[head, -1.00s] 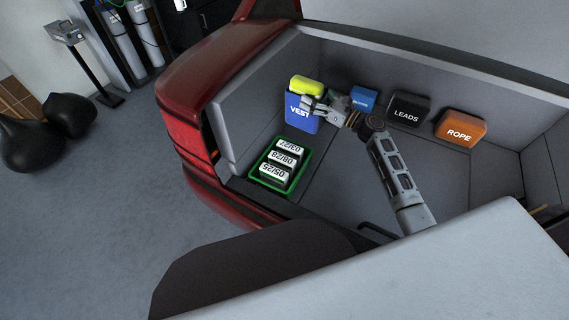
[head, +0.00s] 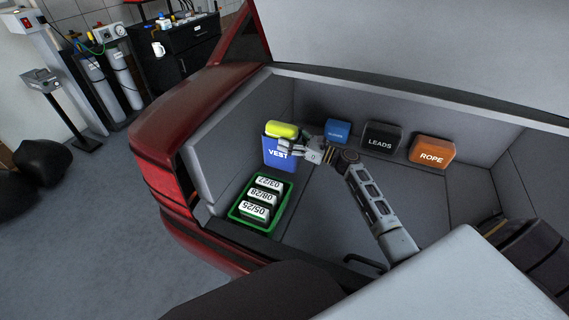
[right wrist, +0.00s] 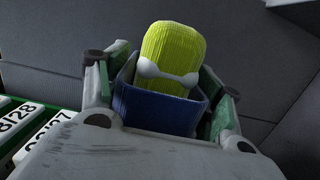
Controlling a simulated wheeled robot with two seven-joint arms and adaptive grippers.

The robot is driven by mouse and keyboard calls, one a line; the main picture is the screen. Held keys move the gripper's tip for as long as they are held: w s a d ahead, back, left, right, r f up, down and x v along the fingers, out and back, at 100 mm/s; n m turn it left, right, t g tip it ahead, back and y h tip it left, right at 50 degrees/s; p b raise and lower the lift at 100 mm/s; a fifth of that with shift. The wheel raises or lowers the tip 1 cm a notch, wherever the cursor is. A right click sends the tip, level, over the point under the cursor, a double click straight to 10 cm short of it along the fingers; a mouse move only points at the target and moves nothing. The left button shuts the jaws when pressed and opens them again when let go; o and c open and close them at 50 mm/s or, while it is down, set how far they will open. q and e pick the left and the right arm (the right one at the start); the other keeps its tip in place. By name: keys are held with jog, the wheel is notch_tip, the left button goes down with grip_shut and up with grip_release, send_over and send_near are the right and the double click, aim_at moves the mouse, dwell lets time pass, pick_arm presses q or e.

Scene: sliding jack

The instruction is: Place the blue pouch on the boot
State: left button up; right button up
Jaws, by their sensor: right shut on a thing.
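The blue pouch marked VEST (head: 279,155), with a yellow roll (head: 282,130) sticking out of its top, is upright at the left side of the car boot (head: 330,215). My right gripper (head: 292,150) is shut on the pouch from the right. In the right wrist view the blue pouch (right wrist: 158,108) sits between the two fingers, with the yellow roll (right wrist: 172,55) and its grey band above it. I cannot tell whether the pouch's base touches the boot floor. My left gripper is not in view.
A green tray (head: 237,214) with several date-labelled blocks stands in front of the pouch. A small blue box (head: 338,131), a black LEADS box (head: 381,137) and an orange ROPE box (head: 432,151) line the back wall. The boot's middle floor is mostly clear around my right arm.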

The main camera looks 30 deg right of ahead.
aim_at(273, 157)
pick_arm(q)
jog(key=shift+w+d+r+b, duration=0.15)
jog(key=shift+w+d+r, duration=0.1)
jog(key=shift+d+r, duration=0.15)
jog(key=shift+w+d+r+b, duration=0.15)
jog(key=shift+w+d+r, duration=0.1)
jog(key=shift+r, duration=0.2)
pick_arm(e)
jog(key=shift+f, duration=1.75)
jog(key=shift+f, duration=0.6)
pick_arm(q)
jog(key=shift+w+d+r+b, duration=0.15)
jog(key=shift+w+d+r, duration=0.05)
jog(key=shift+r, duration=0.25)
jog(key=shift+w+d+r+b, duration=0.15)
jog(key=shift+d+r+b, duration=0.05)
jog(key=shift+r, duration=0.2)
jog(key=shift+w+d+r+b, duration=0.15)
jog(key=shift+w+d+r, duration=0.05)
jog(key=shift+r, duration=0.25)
pick_arm(e)
jog(key=shift+f, duration=1.35)
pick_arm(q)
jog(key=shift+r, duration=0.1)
pick_arm(e)
jog(key=shift+f, duration=0.1)
jog(key=o, duration=1.5)
jog(key=shift+c, duration=0.2)
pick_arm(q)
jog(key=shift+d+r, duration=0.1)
